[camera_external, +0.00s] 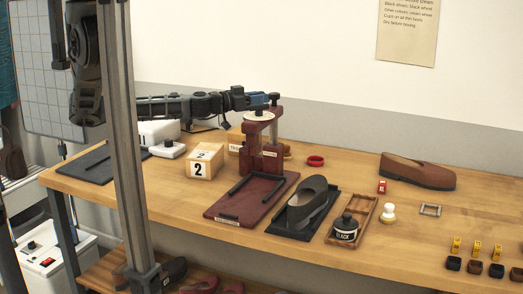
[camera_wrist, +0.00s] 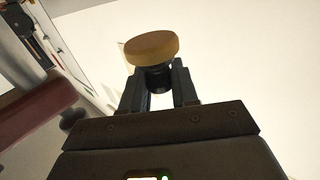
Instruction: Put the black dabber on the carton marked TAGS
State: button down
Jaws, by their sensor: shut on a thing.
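My gripper (camera_external: 261,99) reaches in from the left above the table and is shut on the black dabber. In the wrist view the fingers (camera_wrist: 158,98) clasp its dark handle (camera_wrist: 158,80), with the round tan pad (camera_wrist: 151,46) beyond them. In the external view the pad (camera_external: 258,116) looks pale and hangs below the fingers, in line with the dark red press. A brown carton (camera_external: 236,139) stands behind the press, left of the gripper. Its front label is partly hidden and I cannot read it in full.
The dark red press (camera_external: 222,206) stands close under my gripper. A wooden block marked 2 (camera_external: 204,164) is left of it.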

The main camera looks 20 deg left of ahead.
jog(key=shift+w+a+r+m+g+h, duration=0.25)
jog(key=shift+w+m+g+h, duration=0.15)
jog(key=shift+m+g+h, duration=0.25)
jog(key=shift+w+a+f, duration=0.15)
jog(key=w+a+f+b, duration=0.1)
jog(key=a+f+b, duration=0.1)
jog(key=w+a+f+b, duration=0.2)
jog(key=a+b, duration=0.1)
jog(key=w+a+f+b, duration=0.2)
jog(key=a, duration=0.1)
jog(key=shift+w+a+f+b, duration=0.15)
jog(key=shift+f+b, duration=0.2)
jog(key=shift+b, duration=0.05)
jog(key=shift+w+a+f+b, duration=0.15)
jog(key=shift+w+a+b, duration=0.25)
jog(key=shift+a+b, duration=0.35)
notch_tip(320, 180, down, 4)
jog(key=b, duration=0.5)
jog(key=shift+d, duration=0.15)
jog(key=c, duration=0.9)
grip_release()
jog(key=shift+o, duration=0.2)
